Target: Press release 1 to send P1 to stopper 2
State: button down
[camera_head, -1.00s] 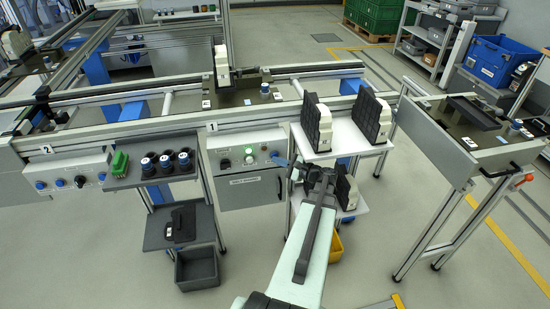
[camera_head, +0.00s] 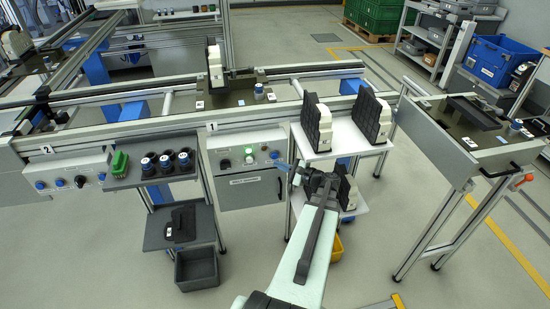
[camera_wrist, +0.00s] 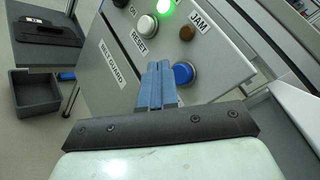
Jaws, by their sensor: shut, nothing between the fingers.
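Control box 1 (camera_head: 247,180) hangs under the line, with a lit green lamp (camera_head: 249,150) and a blue button (camera_head: 274,155) at its right. The blue button also shows in the wrist view (camera_wrist: 184,74). My gripper (camera_wrist: 156,68) is shut and empty, its blue fingertips beside the blue button's left edge; I cannot tell whether they touch it. In the head view my gripper (camera_head: 282,164) is just below and right of the button. A pallet (camera_head: 225,98) carrying a black-and-white part (camera_head: 215,67) and a blue-topped peg (camera_head: 259,91) is on the belt above the box; its name is not readable.
Control box 2 (camera_head: 66,175) is at the left. A shelf (camera_head: 345,137) with black-and-white parts stands right of box 1, close to my arm. A grey tray (camera_head: 152,166) with dark cups is left of box 1. The belt between the pallet and the left corner looks clear.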

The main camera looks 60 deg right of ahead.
jog(key=s+a, duration=0.3)
dwell(0.4)
dwell(0.6)
jog(key=s+a+f+n+g+y, duration=0.1)
jog(key=s+a+f+n+g, duration=0.25)
jog(key=f, duration=0.35)
jog(key=s+a+f+n+g+y, duration=0.1)
jog(key=s+a+f+n+g, duration=0.15)
jog(key=a+f+g, duration=0.35)
jog(key=s+a+f+n+g+y, duration=0.1)
jog(key=s+a+f+n+g, duration=0.2)
jog(key=f, duration=0.5)
jog(key=a+f+n+g+h, duration=0.1)
jog(key=a+f+n+g, duration=0.2)
jog(key=a, duration=0.9)
jog(key=s+a+f+n+g+h, duration=0.1)
jog(key=a+f+n+g, duration=0.3)
jog(key=a+n, duration=0.4)
jog(key=a+f+n+g+h, duration=0.1)
jog(key=a+f+n+g, duration=0.3)
jog(key=a, duration=1.3)
notch_tip(320, 180, down, 2)
jog(key=shift+s+a+f+n, duration=0.1)
jog(key=shift+s+a+n, duration=0.25)
jog(key=shift+n, duration=0.65)
